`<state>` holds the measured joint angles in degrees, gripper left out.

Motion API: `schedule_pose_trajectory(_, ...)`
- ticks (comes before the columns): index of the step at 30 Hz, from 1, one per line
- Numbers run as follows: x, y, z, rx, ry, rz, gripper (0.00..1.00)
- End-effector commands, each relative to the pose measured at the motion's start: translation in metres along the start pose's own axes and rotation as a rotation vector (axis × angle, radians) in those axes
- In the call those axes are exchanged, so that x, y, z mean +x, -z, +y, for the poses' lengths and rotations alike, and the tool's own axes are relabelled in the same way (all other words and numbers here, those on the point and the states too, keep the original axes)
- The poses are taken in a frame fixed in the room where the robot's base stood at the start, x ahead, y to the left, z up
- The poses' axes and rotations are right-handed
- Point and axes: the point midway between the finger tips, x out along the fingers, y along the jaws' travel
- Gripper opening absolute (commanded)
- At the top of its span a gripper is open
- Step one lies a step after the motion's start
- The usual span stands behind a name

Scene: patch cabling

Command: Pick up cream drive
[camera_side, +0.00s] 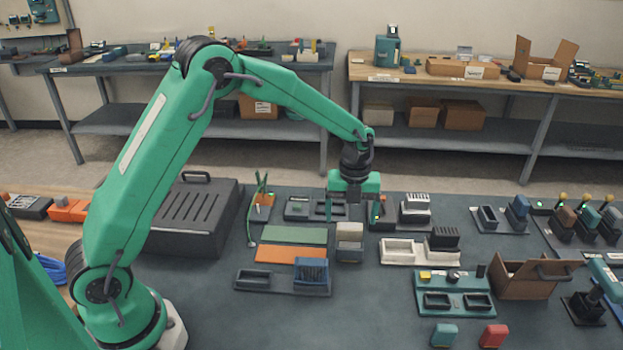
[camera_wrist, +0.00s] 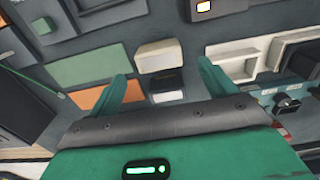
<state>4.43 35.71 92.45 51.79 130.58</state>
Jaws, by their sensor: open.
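The cream drive (camera_side: 349,232) is a small upright block with a cream top, standing right of the green and orange strips in the side view. In the wrist view the cream drive (camera_wrist: 158,54) lies just beyond the fingertips, near the middle between them. My gripper (camera_side: 355,202) points down above and behind the drive in the side view. In the wrist view my gripper (camera_wrist: 162,70) has its two green fingers spread apart with nothing held between them. I cannot tell the exact height gap.
The green strip (camera_side: 295,235) and orange strip (camera_side: 290,254) lie left of the drive. A white tray (camera_side: 397,252) stands to its right. A dark tray with a blue block (camera_side: 311,272) sits in front. Teal (camera_side: 445,335) and red (camera_side: 493,336) blocks lie near the front edge.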

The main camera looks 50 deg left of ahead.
Motion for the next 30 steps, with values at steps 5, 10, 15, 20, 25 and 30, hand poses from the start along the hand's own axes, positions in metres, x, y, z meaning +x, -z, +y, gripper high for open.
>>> schedule_pose_trajectory(5, 0.015, 0.001, 0.001, 0.0, -0.003, 0.002, 0.84)
schedule_pose_trajectory(10, 0.035, 0.001, 0.001, 0.0, -0.003, 0.002, 0.84)
schedule_pose_trajectory(15, 0.048, 0.001, 0.001, 0.0, -0.001, 0.001, 0.84)
schedule_pose_trajectory(20, 0.05, 0.001, 0.001, 0.0, -0.001, 0.0, 0.84)
schedule_pose_trajectory(25, 0.05, 0.001, 0.001, 0.0, -0.001, 0.0, 0.84)
schedule_pose_trajectory(30, 0.05, 0.001, 0.001, 0.0, -0.001, 0.0, 0.84)
